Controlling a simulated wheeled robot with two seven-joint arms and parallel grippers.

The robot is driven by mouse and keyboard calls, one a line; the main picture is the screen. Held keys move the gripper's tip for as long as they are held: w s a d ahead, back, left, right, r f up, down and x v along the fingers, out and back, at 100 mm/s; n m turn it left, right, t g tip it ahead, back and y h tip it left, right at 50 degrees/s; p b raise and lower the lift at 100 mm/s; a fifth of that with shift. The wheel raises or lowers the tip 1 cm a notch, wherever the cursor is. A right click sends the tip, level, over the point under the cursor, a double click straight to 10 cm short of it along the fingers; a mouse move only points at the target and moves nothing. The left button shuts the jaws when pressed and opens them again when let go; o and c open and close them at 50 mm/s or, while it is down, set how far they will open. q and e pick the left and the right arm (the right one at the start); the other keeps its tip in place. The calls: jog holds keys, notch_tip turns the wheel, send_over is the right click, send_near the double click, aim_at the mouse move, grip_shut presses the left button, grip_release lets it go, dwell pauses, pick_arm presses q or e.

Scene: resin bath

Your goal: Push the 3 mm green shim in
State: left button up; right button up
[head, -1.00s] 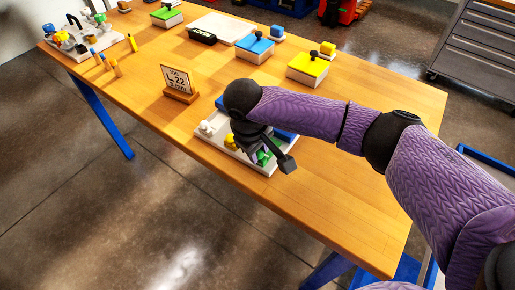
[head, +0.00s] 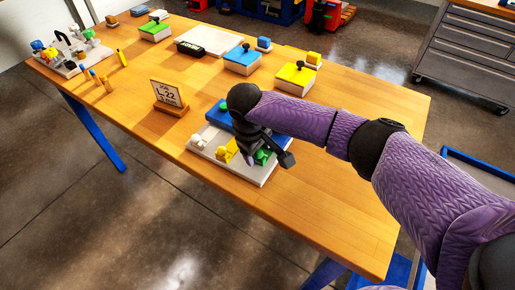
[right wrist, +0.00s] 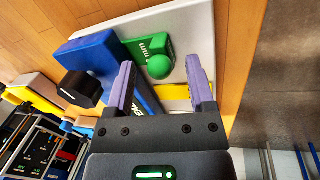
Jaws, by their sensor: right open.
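The green shim (right wrist: 151,46) has a round knob and "mm" lettering. It lies on the pale fixture plate (right wrist: 186,22), beside a blue block (right wrist: 92,50) with a black knob. In the head view the green shim (head: 263,157) shows partly behind my right gripper (head: 268,150), at the near right of the plate (head: 262,181). My right gripper (right wrist: 160,70) is open in the right wrist view, with a purple-padded finger to each side of the green knob. I cannot tell whether it touches the knob. My left gripper is out of view.
A yellow piece (head: 227,150) and a white piece (head: 197,142) sit on the plate left of the gripper. A sign (head: 168,97) stands behind. Lidded yellow (head: 296,78) and blue (head: 243,63) boxes are farther back. The tabletop (head: 345,215) is clear at the near right.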

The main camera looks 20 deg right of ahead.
notch_tip(320, 180, up, 10)
jog(key=a+p, duration=0.1)
jog(key=p, duration=0.2)
jog(key=shift+s+a+f, duration=0.15)
jog(key=shift+s+a, duration=0.2)
jog(key=shift+s, duration=0.1)
